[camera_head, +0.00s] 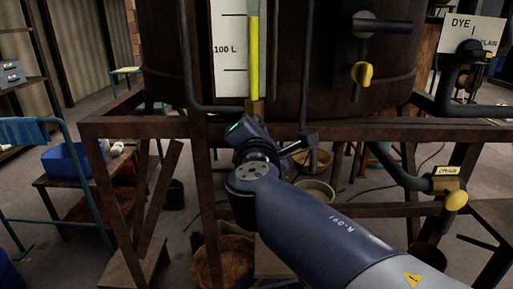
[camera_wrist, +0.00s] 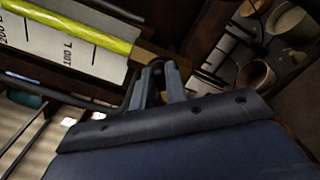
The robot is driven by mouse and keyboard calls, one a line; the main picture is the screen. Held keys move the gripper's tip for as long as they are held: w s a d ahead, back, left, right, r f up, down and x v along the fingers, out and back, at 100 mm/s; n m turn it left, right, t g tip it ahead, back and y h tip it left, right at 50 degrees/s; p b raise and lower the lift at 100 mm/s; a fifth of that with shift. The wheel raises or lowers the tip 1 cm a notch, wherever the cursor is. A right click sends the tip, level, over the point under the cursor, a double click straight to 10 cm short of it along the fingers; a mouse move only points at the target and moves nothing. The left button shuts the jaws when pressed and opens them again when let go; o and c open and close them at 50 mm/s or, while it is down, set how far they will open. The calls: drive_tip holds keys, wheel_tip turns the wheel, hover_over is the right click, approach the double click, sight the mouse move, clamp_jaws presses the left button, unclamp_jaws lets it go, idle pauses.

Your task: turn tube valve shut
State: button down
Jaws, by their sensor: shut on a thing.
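The sight tube (camera_head: 254,60) with yellow liquid stands upright against a white scale marked 100 L. At its lower end is a brass valve body (camera_head: 256,106). In the wrist view the brass body (camera_wrist: 150,55) is just beyond my fingertips, with the yellow tube (camera_wrist: 75,27) running to the left. My gripper (camera_wrist: 161,74) is shut on a small dark piece beside the brass body, apparently the valve handle; the fingers hide most of it. In the head view my wrist covers the fingertips, and the handle's angle cannot be told.
A rusty frame beam (camera_head: 150,127) crosses under the vat (camera_head: 165,50). A dark pipe (camera_head: 188,60) runs left of the scale. Buckets stand below.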

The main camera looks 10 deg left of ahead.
drive_tip(key=shift+d+f+m+b, duration=0.1)
drive_tip(key=shift+f+m+b, duration=0.15)
drive_tip(key=shift+m+b, duration=1.9)
drive_tip(key=shift+f+m+b, duration=0.2)
drive_tip(key=shift+m+b, duration=1.75)
drive_tip(key=shift+b, duration=0.4)
drive_tip(key=c, duration=1.4)
unclamp_jaws()
drive_tip(key=shift+c, duration=0.2)
drive_tip(key=shift+r, duration=0.1)
drive_tip(key=v, duration=1)
drive_tip(key=shift+s, duration=0.35)
